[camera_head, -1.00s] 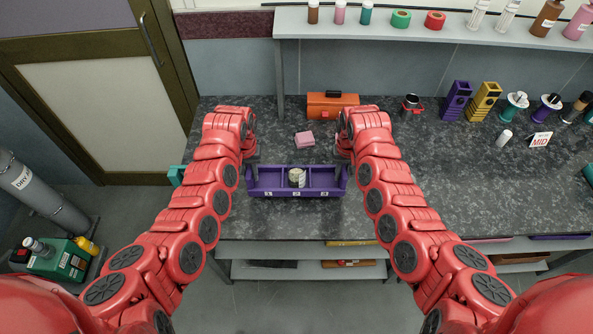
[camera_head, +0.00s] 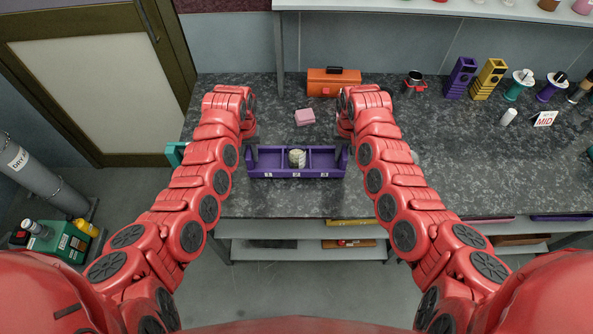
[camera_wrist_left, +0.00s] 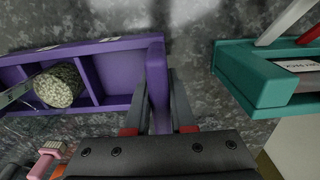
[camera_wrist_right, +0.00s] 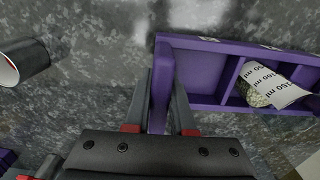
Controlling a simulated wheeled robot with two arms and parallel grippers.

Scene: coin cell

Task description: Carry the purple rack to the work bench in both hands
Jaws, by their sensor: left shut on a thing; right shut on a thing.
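The purple rack (camera_head: 327,173) is level over the front part of the dark speckled work bench (camera_head: 290,203); I cannot tell whether its base touches the top. A beaker of pale granules (camera_head: 297,157) stands in its middle compartment. My left gripper (camera_head: 253,156) is shut on the rack's left end wall, which shows between the fingers in the left wrist view (camera_wrist_left: 157,88). My right gripper (camera_head: 342,156) is shut on the right end wall, seen in the right wrist view (camera_wrist_right: 161,88). The side compartments look empty.
A teal tray (camera_wrist_left: 250,78) sits close beyond the left gripper. The bench to the right is mostly clear.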

